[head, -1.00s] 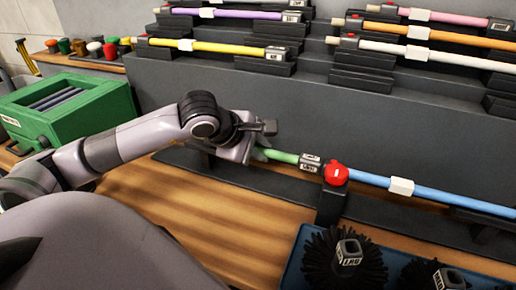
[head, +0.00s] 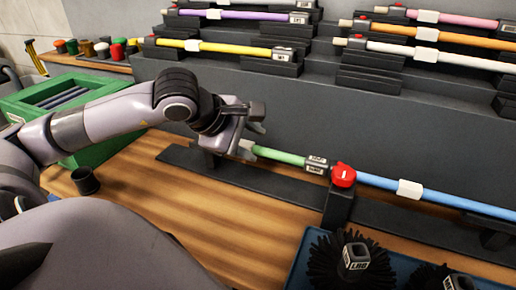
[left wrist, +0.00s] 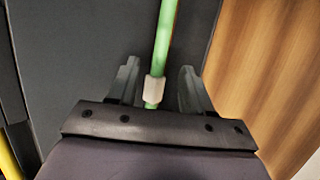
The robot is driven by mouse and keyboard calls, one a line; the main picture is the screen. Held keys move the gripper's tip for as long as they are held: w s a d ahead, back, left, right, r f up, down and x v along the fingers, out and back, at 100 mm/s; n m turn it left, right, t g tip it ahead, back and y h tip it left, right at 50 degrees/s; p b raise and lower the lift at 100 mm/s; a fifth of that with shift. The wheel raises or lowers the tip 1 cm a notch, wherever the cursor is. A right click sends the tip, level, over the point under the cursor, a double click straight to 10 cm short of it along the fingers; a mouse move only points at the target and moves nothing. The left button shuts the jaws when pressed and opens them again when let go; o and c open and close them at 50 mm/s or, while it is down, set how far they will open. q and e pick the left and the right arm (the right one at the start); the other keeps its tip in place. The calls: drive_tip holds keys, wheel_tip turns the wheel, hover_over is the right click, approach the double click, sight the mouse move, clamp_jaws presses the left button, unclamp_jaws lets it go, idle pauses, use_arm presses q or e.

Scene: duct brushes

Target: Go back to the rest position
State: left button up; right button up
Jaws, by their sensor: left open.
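My left gripper (head: 253,135) is in the middle of the head view, by the near end of a green rod. In the left wrist view its two fingers (left wrist: 158,85) are spread and empty. The green rod (head: 280,156) with a white collar (left wrist: 155,88) lies between and beyond the fingers in that view; I cannot tell how far below them it is. My right gripper is not in view.
The green rod meets a blue rod (head: 450,201) at a black stand with a red knob (head: 343,175). Racks of coloured rods (head: 228,47) stand behind. A green box (head: 30,97) and black cup (head: 85,181) are left. A blue tray (head: 292,272) holds black brushes (head: 335,262).

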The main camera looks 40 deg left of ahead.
use_arm(q)
drive_tip(key=shift+s+r, duration=0.45)
drive_tip(key=shift+r, duration=0.05)
drive_tip(key=shift+r, duration=0.1)
